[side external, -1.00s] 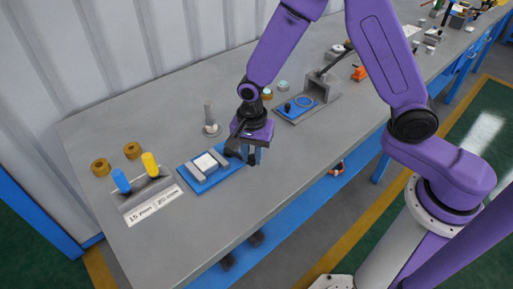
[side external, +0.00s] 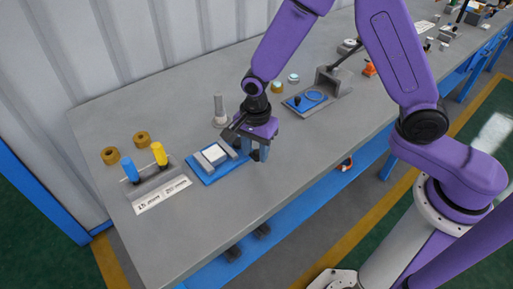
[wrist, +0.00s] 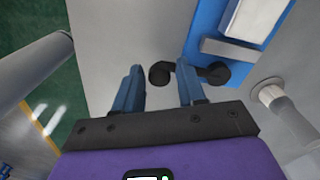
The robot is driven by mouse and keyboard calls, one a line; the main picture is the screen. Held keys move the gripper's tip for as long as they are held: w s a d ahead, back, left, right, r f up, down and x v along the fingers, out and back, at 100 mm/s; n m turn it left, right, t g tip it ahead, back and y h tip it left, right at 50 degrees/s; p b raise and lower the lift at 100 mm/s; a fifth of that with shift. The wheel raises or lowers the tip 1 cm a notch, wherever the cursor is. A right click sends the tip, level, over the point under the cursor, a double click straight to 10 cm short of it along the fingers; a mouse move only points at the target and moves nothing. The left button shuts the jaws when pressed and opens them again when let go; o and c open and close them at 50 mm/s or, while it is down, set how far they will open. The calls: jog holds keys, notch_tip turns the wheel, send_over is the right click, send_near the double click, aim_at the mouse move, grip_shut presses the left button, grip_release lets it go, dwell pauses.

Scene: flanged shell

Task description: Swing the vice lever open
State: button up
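The vice has a blue base (side external: 203,172) with grey jaws on either side of a white block (side external: 215,154). In the wrist view its blue base (wrist: 207,32) is at the upper right. The black vice lever (wrist: 190,73) sticks out from the base's near edge, its round knob to the left. My gripper (wrist: 160,68) is open, with its two blue fingers apart and the knob between their tips in the picture. I cannot tell whether a finger touches it. In the side view my gripper (side external: 258,154) is just right of the vice, hiding most of the lever.
A grey post (side external: 219,110) stands behind the vice. A rack with blue and yellow pegs (side external: 159,154) is at the left, with brass rings (side external: 110,156) behind it. The bench front is clear.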

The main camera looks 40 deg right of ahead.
aim_at(257, 153)
jog(key=shift+o, duration=0.3)
notch_tip(257, 153, up, 18)
jog(key=shift+f, duration=0.25)
dwell(0.3)
jog(key=shift+s+d, duration=0.1)
jog(key=s+d+f+n, duration=0.1)
jog(key=s+d+n, duration=0.6)
jog(key=s+n, duration=0.5)
jog(key=s+d+f+n, duration=0.1)
jog(key=s+d+n, duration=0.6)
jog(key=s+n, duration=0.5)
jog(key=shift+f+n, duration=0.35)
jog(key=shift+n, duration=0.85)
jog(key=shift+w+d, duration=0.1)
